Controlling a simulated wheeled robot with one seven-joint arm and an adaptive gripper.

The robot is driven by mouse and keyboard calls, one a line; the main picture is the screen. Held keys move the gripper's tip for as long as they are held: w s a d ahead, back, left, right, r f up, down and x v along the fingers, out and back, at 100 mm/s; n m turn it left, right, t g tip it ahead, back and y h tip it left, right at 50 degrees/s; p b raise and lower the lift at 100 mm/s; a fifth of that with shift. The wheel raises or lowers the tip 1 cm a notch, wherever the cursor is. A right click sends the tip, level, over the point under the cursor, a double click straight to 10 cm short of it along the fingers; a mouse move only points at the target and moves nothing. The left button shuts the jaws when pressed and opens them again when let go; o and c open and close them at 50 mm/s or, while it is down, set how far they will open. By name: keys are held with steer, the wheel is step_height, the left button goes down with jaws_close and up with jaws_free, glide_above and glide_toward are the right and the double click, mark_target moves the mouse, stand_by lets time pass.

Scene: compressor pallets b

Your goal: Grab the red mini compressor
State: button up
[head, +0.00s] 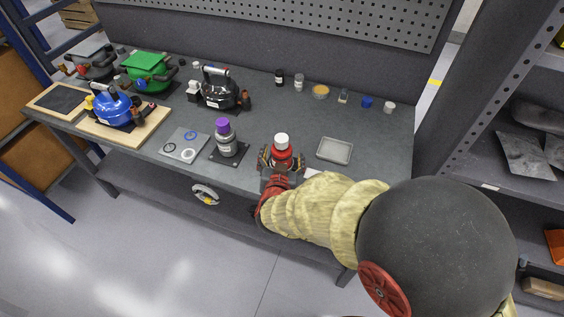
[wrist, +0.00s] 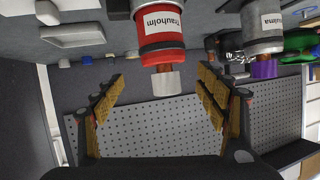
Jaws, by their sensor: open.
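The red mini compressor (head: 281,158) is a small red cylinder with a pale cap, near the front edge of the workbench (head: 275,125). In the wrist view, which looks upside down, the red compressor (wrist: 160,30) hangs from the top with its white "trauholm" label and grey cap. My gripper (head: 280,165) is at the red compressor in the head view and partly hides its lower body. In the wrist view my gripper (wrist: 158,88) is open, with a golden finger on each side of the compressor's cap end. A gap shows on both sides; no contact is visible.
A grey compressor with a purple cap (head: 226,142) stands to the left, near the red one. A shallow grey tray (head: 335,151) lies to the right. Blue (head: 113,108), green (head: 148,72) and black (head: 219,90) compressors stand farther left. Small containers line the back.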

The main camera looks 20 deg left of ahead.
mark_target(281, 152)
steer(key=shift+t+h, duration=0.5)
steer(key=f, duration=0.1)
steer(key=s+f, duration=0.1)
steer(key=f, duration=0.1)
steer(key=shift+s+a+f, duration=0.25)
steer(key=shift+a+f, duration=0.1)
steer(key=shift+f, duration=0.05)
steer(key=b+x, duration=0.3)
steer(key=x, duration=0.4)
steer(key=shift+w+a+r, duration=0.1)
steer(key=shift+w+a, duration=0.1)
steer(key=shift+w, duration=0.1)
steer(key=c, duration=0.3)
steer(key=c, duration=1.5)
jaws_close()
steer(key=shift+a+r, duration=0.1)
steer(key=shift+r, duration=0.1)
